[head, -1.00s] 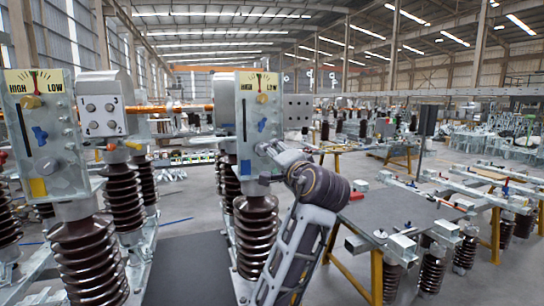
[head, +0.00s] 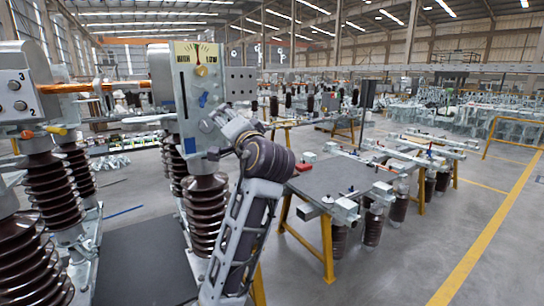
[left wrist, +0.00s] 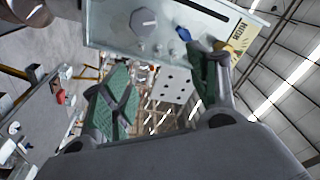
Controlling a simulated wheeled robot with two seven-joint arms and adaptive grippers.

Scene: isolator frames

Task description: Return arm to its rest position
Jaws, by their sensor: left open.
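My left arm rises from the bottom of the head view. Its left gripper (head: 222,128) is in front of or beside the lower right part of the grey isolator panel (head: 187,112). In the left wrist view the left gripper (left wrist: 168,88) has its two green-padded fingers wide apart, with nothing held between them. The same panel (left wrist: 190,22) shows just beyond the fingers there, with a grey knob (left wrist: 143,22), a blue lever (left wrist: 184,33) and a yellow label (left wrist: 240,38). I cannot tell whether a finger touches it. My right gripper is not in view.
Brown ribbed insulators (head: 207,215) stand under the panel and at left. A dark-topped table (head: 345,178) with yellow legs stands to the right. Open floor (head: 420,235) lies beyond it, with a yellow line (head: 490,235).

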